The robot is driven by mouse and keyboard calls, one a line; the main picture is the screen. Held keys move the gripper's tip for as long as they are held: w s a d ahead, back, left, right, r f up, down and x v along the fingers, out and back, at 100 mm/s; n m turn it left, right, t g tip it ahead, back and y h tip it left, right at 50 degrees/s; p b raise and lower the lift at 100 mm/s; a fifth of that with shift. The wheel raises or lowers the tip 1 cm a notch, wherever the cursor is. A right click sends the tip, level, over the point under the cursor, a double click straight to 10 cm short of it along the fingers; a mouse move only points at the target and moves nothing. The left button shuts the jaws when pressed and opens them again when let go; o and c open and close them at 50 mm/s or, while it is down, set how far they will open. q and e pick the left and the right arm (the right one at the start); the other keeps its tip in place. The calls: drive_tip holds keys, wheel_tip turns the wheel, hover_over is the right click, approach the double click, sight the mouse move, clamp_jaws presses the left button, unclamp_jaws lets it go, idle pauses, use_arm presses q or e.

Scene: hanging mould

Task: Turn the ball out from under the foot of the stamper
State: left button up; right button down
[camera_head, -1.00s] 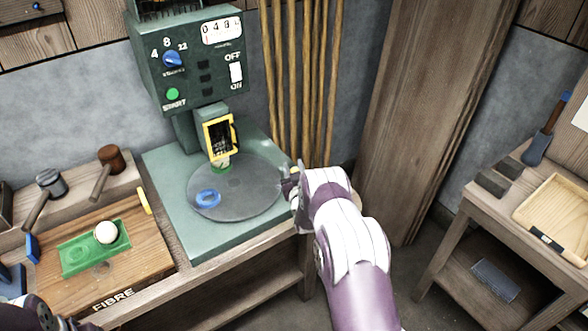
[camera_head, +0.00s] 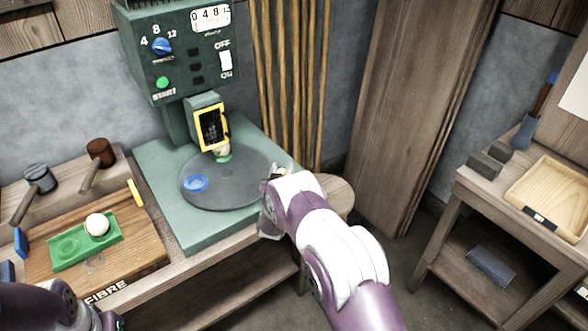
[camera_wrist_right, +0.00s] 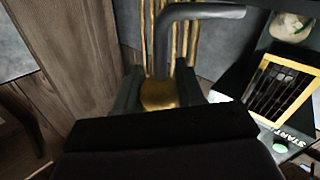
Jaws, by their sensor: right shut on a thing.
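The green stamper (camera_head: 185,60) stands at the back with a dark round turntable (camera_head: 235,192) on its base. A pale ball (camera_head: 222,150) sits in a small green holder on the turntable's back part, right under the yellow-framed foot (camera_head: 211,127). A blue ring-shaped holder (camera_head: 195,183) lies at the turntable's left side. My right gripper (camera_head: 272,180) is at the turntable's right edge, its tips mostly hidden by my arm. In the right wrist view its fingers are shut on a brass knob (camera_wrist_right: 158,95). My left arm shows at the lower left; its fingers are not visible.
A green tray (camera_head: 66,248) with a white ball (camera_head: 97,225) lies on the fibre board at left, near mallets. Poles (camera_head: 290,90) lean behind the stamper. A wooden tray (camera_head: 550,195) sits on the right bench. Open floor lies between the benches.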

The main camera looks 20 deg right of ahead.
drive_tip(key=s+a+m+g+h, duration=0.1)
drive_tip(key=s+a+m+h+b, duration=0.1)
drive_tip(key=shift+s+a+f+g+h, duration=0.2)
drive_tip(key=shift+a+g+h, duration=0.1)
drive_tip(key=shift+g, duration=0.1)
drive_tip(key=shift+s+a+m+g+h+b, duration=0.7)
drive_tip(key=shift+a+g+h, duration=0.1)
drive_tip(key=shift+a, duration=0.2)
drive_tip(key=s+a+m+g+h+b, duration=0.2)
drive_tip(key=a+m+g+h+b, duration=0.1)
drive_tip(key=a+g+b, duration=0.1)
drive_tip(key=shift+s+a+m+g+b, duration=0.2)
drive_tip(key=shift+a+m+g+b, duration=0.2)
drive_tip(key=shift+a, duration=0.45)
drive_tip(key=shift+r, duration=0.15)
drive_tip(key=c, duration=0.7)
unclamp_jaws()
